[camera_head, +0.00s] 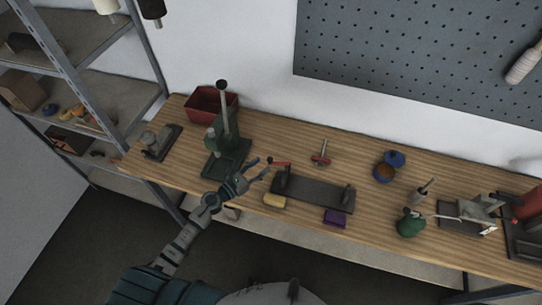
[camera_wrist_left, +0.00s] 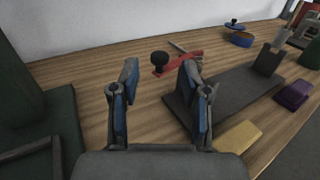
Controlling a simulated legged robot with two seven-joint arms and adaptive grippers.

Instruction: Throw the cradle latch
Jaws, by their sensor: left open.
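The cradle (camera_head: 313,194) is a dark grey base with upright end blocks on the wooden bench; it also shows in the left wrist view (camera_wrist_left: 233,93). A red lever (camera_head: 281,164) with a black knob, apparently the latch, sits at the cradle's left end. In the left wrist view the red lever (camera_wrist_left: 183,62) lies beyond the fingertips, its black knob (camera_wrist_left: 159,58) showing between them. My left gripper (camera_head: 260,167) is open and empty, just left of the lever; its blue-padded fingers (camera_wrist_left: 159,72) straddle empty space. My right gripper is out of view.
A green press (camera_head: 227,160) stands close left of my left gripper. A yellow block (camera_head: 274,200) and a purple block (camera_head: 335,218) lie at the front. A red tool (camera_head: 321,159) lies behind the cradle. A blue pot (camera_head: 384,173) and green object (camera_head: 410,223) are right.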

